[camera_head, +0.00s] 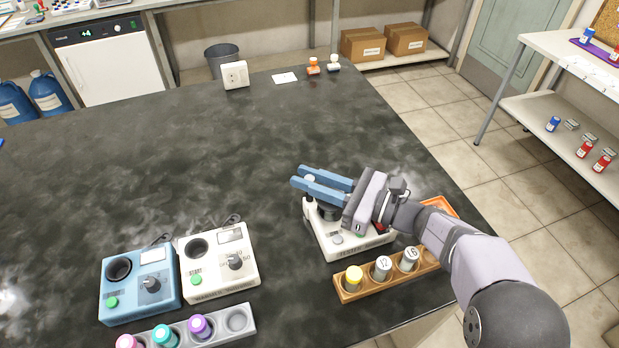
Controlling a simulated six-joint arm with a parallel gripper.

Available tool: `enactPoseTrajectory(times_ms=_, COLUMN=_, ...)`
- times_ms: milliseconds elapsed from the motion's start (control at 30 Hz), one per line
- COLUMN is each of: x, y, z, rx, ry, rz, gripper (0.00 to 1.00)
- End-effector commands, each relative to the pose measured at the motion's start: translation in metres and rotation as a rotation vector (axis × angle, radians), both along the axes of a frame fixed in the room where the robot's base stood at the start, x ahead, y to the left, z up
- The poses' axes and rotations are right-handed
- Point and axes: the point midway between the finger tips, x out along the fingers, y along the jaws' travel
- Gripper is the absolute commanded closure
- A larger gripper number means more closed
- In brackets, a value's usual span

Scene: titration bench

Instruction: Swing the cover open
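A white device (348,243) stands on the dark bench, right of centre, largely hidden under my gripper. A dark round part (327,213) shows on its top, below my fingers. A cover cannot be made out clearly, as my gripper and wrist hide much of the device's top. My gripper (299,176) is over the device with its two blue fingers parted and pointing left. A small pale part (309,178) shows between the fingertips; I cannot tell if they touch it.
A wooden rack (343,294) with several vials stands in front of the device. A blue device (128,301) and a white device (238,283) stand to the left, behind a grey rack (250,336) with coloured-capped vials. An orange tray (440,206) lies right. The bench's back and middle are mostly clear.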

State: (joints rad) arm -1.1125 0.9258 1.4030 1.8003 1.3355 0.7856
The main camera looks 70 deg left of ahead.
Motion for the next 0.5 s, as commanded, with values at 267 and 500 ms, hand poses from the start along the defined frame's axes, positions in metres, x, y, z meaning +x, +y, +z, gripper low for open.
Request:
enactPoseTrajectory(times_ms=267, x=0.0006, y=0.0011, z=-0.0009, rx=0.004, ry=0.001, rz=0.035, gripper=1.0)
enactPoseTrajectory(times_ms=500, x=0.001, y=0.0018, z=-0.0002, rx=0.009, ry=0.002, rz=0.143, gripper=1.0)
